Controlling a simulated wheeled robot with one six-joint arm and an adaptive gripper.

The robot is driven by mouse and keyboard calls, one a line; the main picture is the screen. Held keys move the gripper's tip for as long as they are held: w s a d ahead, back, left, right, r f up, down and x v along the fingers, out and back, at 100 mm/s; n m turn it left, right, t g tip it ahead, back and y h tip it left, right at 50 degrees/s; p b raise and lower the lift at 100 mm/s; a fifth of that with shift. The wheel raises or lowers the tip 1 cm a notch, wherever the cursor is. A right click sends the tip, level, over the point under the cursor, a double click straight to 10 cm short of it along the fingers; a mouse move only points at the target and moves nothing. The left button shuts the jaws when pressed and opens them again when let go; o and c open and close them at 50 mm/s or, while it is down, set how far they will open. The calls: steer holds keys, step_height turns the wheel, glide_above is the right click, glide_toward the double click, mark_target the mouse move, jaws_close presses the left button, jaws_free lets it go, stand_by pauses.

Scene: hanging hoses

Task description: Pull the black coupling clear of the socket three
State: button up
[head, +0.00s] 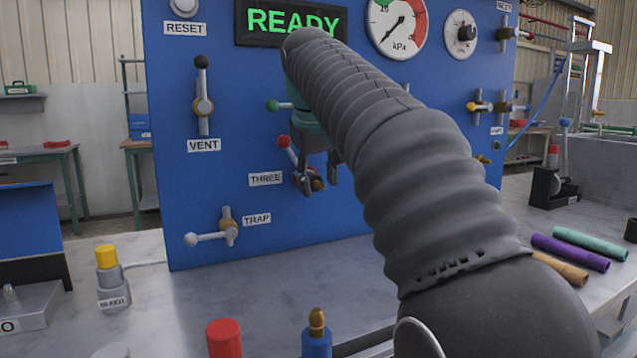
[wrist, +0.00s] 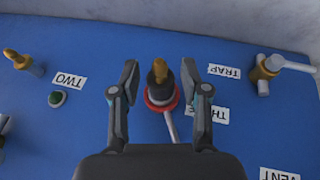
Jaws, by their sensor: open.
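The black coupling (wrist: 156,78), with a brass tip, sits in socket three, whose red collar (wrist: 161,101) shows on the blue panel in the wrist view. My gripper (wrist: 160,72) is open, with one finger on each side of the coupling and a visible gap at both sides. In the head view my gripper (head: 319,187) is in front of the socket by the THREE label (head: 265,179), and my arm and fingers hide part of it. A pale lever with a red knob (head: 283,141) rises from the socket. Whether the fingers reach the coupling's depth is unclear.
The TRAP valve (head: 229,232) and the VENT valve (head: 203,105) stick out of the panel at left. In the wrist view a brass fitting (wrist: 16,58) stands near the TWO label (wrist: 69,81). Coloured tubes (head: 570,252) lie on the bench at right.

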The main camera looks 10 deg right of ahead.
steer(key=shift+f, duration=0.15)
steer(key=shift+c, duration=0.3)
jaws_close()
steer(key=shift+s+d, duration=0.2)
steer(key=shift+s, duration=0.5)
stand_by(0.6)
steer(key=shift+s+d+b, duration=0.2)
steer(key=shift+s+b, duration=0.2)
steer(key=shift+s, duration=0.65)
steer(key=shift+s+d+b, duration=0.2)
steer(key=shift+s+b, duration=0.2)
steer(key=shift+s, duration=0.65)
steer(key=shift+s+r, duration=0.1)
steer(key=shift+r, duration=0.1)
steer(key=shift+s+d+r+p, duration=0.15)
steer(key=shift+s+r+p, duration=0.4)
steer(key=shift+s+r, duration=0.15)
steer(key=shift+s+d+r+p, duration=0.15)
steer(key=shift+s+r+p, duration=0.4)
steer(key=shift+s+r, duration=0.15)
